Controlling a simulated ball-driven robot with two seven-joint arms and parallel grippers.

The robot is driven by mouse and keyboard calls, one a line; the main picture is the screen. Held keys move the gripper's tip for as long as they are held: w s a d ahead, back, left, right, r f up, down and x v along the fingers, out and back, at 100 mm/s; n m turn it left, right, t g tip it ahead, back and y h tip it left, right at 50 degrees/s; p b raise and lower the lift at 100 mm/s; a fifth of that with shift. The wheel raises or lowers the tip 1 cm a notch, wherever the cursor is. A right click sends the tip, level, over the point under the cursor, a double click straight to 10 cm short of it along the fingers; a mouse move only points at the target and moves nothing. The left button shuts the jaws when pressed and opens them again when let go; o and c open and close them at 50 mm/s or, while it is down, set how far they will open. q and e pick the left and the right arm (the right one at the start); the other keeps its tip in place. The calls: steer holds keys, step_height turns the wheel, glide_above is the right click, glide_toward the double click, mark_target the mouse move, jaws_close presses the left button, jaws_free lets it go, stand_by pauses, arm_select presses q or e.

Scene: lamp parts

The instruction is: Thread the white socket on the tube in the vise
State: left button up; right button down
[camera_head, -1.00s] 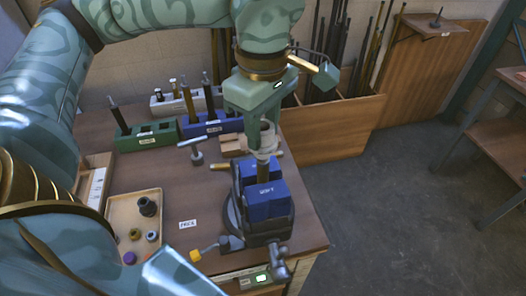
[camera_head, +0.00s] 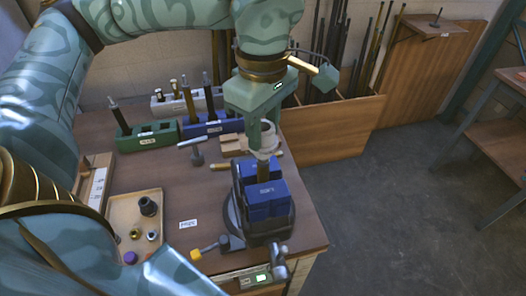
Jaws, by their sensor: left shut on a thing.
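The vise (camera_head: 266,205) with blue jaws stands near the table's right front corner. My left gripper (camera_head: 263,147) points down above the vise and is shut on the white socket (camera_head: 268,143). The socket is at the top of the tube, roughly in line with it. The gripper's fingers partly hide it, so I cannot tell whether its threads are engaged. My right gripper is not in view.
A tan tray (camera_head: 123,210) with several small fittings lies left of the vise. A green block (camera_head: 148,136) and a blue block (camera_head: 213,126) holding rods stand behind. A T-handled tool (camera_head: 196,152) stands between. A wooden bin (camera_head: 335,125) of rods stands beyond the table.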

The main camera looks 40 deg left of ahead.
arm_select(q)
steer(key=shift+s+f, duration=0.15)
steer(key=shift+f, duration=0.15)
steer(key=shift+r+m+p, duration=0.1)
steer(key=shift+m+p, duration=0.4)
steer(key=shift+m, duration=0.3)
steer(key=m+p, duration=0.2)
steer(key=m, duration=0.2)
steer(key=shift+f+m, duration=0.2)
steer(key=shift+m, duration=0.5)
steer(key=m+p, duration=0.2)
steer(key=m, duration=0.1)
steer(key=shift+s+r, duration=0.1)
steer(key=m+p, duration=0.1)
steer(key=m, duration=0.1)
steer(key=shift+m+p, duration=0.3)
steer(key=shift+m, duration=0.6)
